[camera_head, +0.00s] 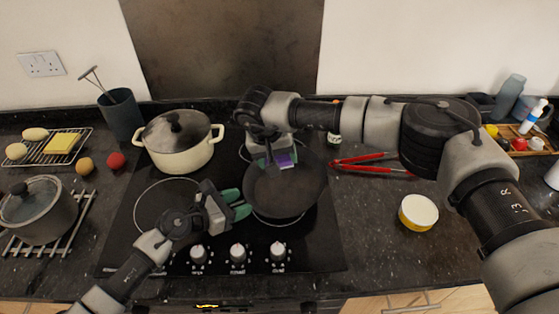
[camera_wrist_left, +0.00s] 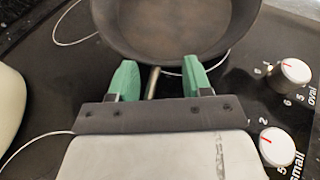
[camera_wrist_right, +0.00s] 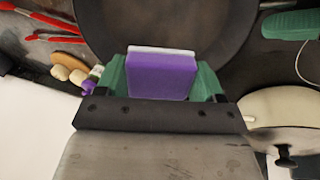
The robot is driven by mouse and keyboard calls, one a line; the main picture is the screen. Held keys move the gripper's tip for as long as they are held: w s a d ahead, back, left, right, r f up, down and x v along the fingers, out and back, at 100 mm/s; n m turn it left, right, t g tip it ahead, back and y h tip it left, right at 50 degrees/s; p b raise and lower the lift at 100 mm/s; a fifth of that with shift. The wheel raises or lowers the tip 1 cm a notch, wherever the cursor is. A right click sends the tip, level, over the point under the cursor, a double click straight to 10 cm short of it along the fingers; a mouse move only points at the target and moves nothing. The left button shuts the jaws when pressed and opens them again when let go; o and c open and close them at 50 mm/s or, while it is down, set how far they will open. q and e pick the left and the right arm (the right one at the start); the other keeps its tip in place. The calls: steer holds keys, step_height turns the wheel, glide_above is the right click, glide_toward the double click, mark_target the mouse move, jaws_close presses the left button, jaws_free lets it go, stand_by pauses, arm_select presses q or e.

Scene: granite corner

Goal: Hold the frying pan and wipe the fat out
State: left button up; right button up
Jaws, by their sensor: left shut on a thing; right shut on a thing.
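The dark frying pan (camera_head: 290,193) rests on the front right of the black hob, its open side up. My right gripper (camera_head: 272,152) reaches in over the pan's far part, shut on a purple sponge (camera_wrist_right: 163,76) with a white layer. The sponge is over the inside of the pan; I cannot tell if it touches the bottom. No distinct fat shows; the pan's inside looks dark with a faint brownish sheen.
A cream lidded pot (camera_head: 178,157) stands behind left on the hob. A glass-lidded pot (camera_head: 38,208) is at far left. Knobs (camera_head: 237,253) line the hob's front.

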arm_select(q)
steer(key=shift+s+f, duration=0.25)
steer(key=shift+f, duration=0.4)
steer(key=o, duration=0.8)
arm_select(e)
steer(key=shift+f, duration=0.1)
arm_select(q)
steer(key=shift+s+a, duration=0.15)
steer(key=shift+a, duration=0.2)
arm_select(e)
steer(key=shift+w+d, duration=0.15)
arm_select(q)
steer(key=v, duration=0.6)
steer(key=r+v, duration=0.1)
steer(key=v, duration=0.3)
arm_select(e)
steer(key=shift+a, duration=0.3)
arm_select(q)
steer(key=shift+s+a+r, duration=0.1)
steer(key=shift+a+r, duration=0.3)
steer(key=shift+a, duration=0.1)
arm_select(e)
steer(key=shift+w+d, duration=0.1)
steer(key=shift+d, duration=0.1)
arm_select(q)
steer(key=shift+r, duration=0.1)
